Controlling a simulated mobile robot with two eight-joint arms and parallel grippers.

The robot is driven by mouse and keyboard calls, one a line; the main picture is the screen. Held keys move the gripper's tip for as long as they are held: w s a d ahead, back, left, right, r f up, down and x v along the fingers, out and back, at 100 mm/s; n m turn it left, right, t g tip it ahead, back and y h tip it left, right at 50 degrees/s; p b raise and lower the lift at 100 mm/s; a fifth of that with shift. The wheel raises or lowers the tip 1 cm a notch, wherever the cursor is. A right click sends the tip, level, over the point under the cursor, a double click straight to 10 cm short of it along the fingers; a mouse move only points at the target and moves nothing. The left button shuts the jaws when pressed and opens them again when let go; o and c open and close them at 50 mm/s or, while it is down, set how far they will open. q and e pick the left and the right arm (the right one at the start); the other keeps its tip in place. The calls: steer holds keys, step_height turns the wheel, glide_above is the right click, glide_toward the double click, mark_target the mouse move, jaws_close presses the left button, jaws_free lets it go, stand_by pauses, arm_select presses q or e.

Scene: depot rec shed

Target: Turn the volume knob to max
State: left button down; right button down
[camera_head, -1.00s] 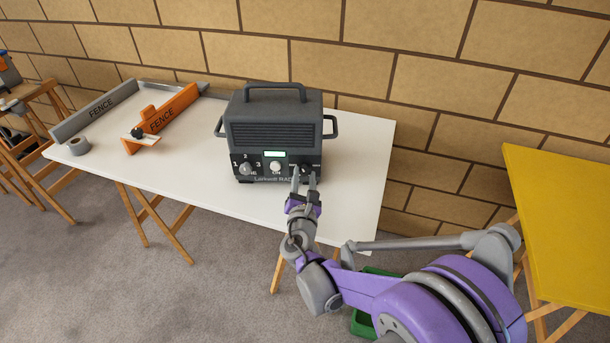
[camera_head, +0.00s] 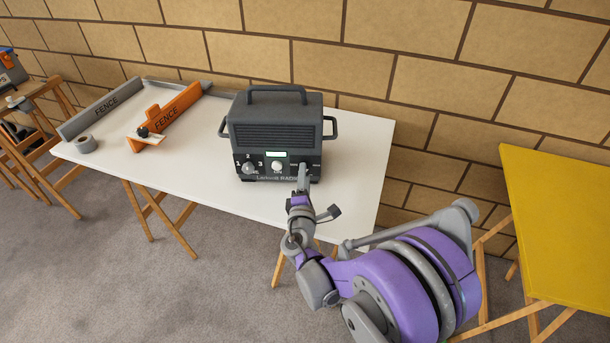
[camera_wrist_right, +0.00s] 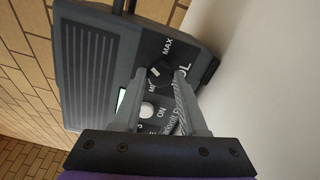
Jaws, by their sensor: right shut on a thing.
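The dark grey radio (camera_head: 275,135) stands upright on the white table, its front panel facing me. Its volume knob (camera_wrist_right: 161,73) shows in the right wrist view as a dark round knob between the MAX label and a partly hidden MIN label. My right gripper (camera_head: 303,173) is at the right end of the radio's front panel. In the wrist view its two fingertips (camera_wrist_right: 160,80) are closed on the knob's sides. The knob is hidden behind the fingers in the head view, and I cannot tell its exact pointer setting. My left gripper is not in view.
Left of the radio's knob are a white ON button (camera_head: 277,167) and a numbered selector knob (camera_head: 248,168). A yellow board (camera_head: 565,225) stands right.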

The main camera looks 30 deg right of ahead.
steer(key=m+p, duration=0.1)
steer(key=m, duration=0.5)
steer(key=m+p, duration=0.1)
steer(key=m, duration=0.4)
steer(key=shift+m+p, duration=0.3)
steer(key=shift+m, duration=0.2)
steer(key=shift+c, duration=2.2)
jaws_free()
steer(key=v, duration=1.1)
steer(key=shift+d, duration=0.1)
